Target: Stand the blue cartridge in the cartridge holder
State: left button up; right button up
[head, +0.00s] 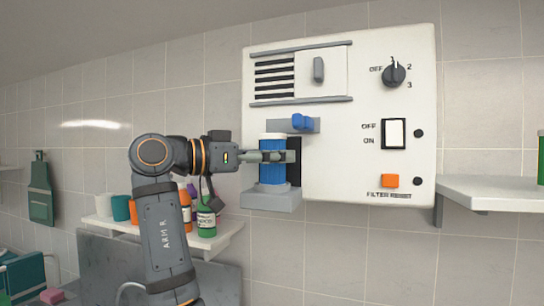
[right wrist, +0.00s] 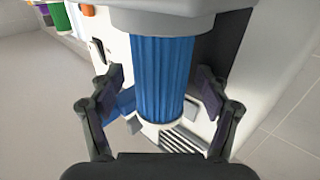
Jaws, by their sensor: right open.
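The blue cartridge (head: 272,170), ribbed with a pale cap, stands upright on the grey cartridge holder (head: 272,201) at the lower left of the white panel. My right gripper (head: 285,156) reaches in from the left at the cartridge's upper half. In the right wrist view the blue cartridge (right wrist: 162,75) stands between the two fingers of my right gripper (right wrist: 160,88). The fingers are open, with a visible gap on each side. The cartridge's lower end meets a pale round seat (right wrist: 160,18). My left gripper is not in view.
A blue lever (head: 302,121) on a grey bracket sits just above the cartridge. The white panel (head: 340,180) carries a knob, a switch and an orange button. A shelf (head: 215,243) with bottles and cups is below left; another shelf (head: 500,191) is at right.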

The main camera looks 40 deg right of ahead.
jog(key=v, duration=1.2)
jog(key=shift+f, duration=0.2)
